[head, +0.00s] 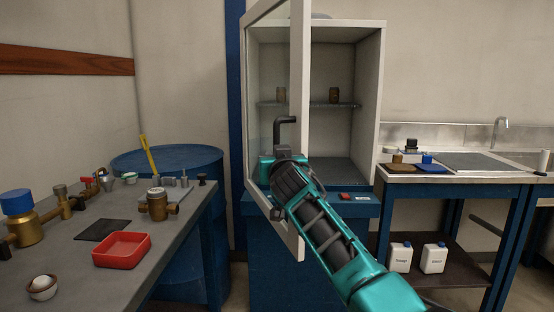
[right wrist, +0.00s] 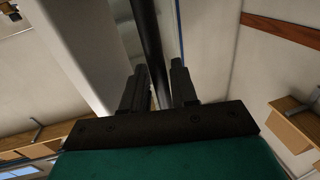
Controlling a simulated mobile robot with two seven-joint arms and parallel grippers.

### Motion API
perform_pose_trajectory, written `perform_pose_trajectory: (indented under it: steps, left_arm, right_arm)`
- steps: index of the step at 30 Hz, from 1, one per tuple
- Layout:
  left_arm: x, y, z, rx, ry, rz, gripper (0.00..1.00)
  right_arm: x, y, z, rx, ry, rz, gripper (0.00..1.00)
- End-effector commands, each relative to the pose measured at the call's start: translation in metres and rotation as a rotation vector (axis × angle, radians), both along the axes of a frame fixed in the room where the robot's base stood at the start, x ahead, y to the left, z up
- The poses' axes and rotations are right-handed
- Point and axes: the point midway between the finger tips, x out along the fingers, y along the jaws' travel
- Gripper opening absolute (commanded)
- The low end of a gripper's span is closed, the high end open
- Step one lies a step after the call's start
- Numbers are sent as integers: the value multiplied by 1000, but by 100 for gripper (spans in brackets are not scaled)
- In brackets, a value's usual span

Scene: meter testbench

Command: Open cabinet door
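The cabinet (head: 369,110) stands against the back wall with its front facing me. Its glass door (head: 299,75), in a pale frame, is swung part way open toward me, with its hinge side at the left. A black bar handle (head: 285,120) sits on the door's free edge. My right gripper (head: 281,155) is at the handle's lower part. In the right wrist view, the fingers of my right gripper (right wrist: 158,85) stand on both sides of the handle (right wrist: 148,35) and appear shut on it. My left gripper is not in view.
Small brown fittings (head: 334,95) stand on the cabinet's inner shelf. A workbench (head: 190,225) with a red tray (head: 122,249) and brass parts is at left, before a blue drum (head: 209,270). A sink bench (head: 455,177) is at right. My arm crosses the floor space before the cabinet.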

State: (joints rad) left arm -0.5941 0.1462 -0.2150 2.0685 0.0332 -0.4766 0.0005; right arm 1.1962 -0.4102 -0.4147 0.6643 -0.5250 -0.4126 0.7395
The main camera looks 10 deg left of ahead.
Motion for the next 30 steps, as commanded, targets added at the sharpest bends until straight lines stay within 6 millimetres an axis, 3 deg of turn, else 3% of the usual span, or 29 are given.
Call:
perform_pose_trajectory:
  steps: [3,16,30]
  left_arm:
    - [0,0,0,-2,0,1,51]
    - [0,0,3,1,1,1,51]
    - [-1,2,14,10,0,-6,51]
  right_arm:
    - [0,0,0,0,0,0,37]
    - [-6,-2,0,3,0,0,37]
    - [-48,-16,0,4,0,1,37]
